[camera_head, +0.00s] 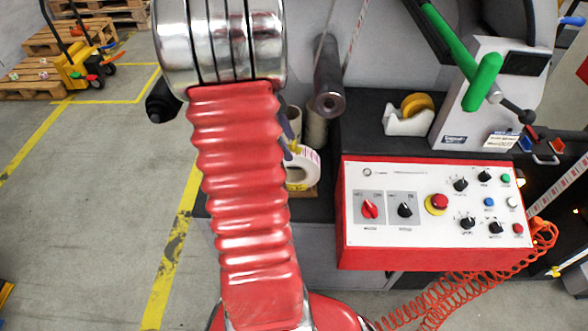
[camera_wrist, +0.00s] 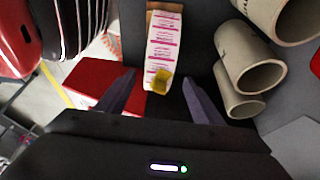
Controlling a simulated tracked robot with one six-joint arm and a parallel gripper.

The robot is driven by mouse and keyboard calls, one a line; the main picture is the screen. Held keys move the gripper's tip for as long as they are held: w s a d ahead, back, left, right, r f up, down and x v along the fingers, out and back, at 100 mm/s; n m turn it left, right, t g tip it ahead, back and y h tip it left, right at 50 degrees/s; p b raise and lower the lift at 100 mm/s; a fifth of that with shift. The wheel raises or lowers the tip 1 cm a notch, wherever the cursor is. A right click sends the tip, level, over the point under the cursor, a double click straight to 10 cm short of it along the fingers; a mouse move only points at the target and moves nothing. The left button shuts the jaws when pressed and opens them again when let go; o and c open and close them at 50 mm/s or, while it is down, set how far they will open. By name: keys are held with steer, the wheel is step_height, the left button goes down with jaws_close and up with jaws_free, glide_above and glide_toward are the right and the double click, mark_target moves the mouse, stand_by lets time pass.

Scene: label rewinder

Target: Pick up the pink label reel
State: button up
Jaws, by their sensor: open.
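The pink label reel (camera_head: 313,165) is a white roll with pink-printed labels, on the dark worktop behind my arm in the head view. My arm hides its left side there. In the wrist view the reel (camera_wrist: 163,45) is seen with its printed outer face up the middle, and a yellow piece (camera_wrist: 158,82) lies at its near end. My gripper (camera_wrist: 160,97) is open, with one dark finger on each side of that near end. The fingers appear apart from the reel, with nothing held. In the head view my arm hides most of the gripper.
Several cardboard tubes (camera_wrist: 248,65) stand close to the right of the reel in the wrist view. A red and white control panel (camera_head: 432,212) is right of the reel in the head view. A tape dispenser (camera_head: 410,117) sits behind it. Open floor lies left.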

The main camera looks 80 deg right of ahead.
mark_target(292, 149)
steer(key=shift+x, duration=2.6)
steer(key=shift+s+a, duration=0.1)
steer(key=shift+s, duration=0.05)
steer(key=shift+r, duration=0.1)
jaws_close()
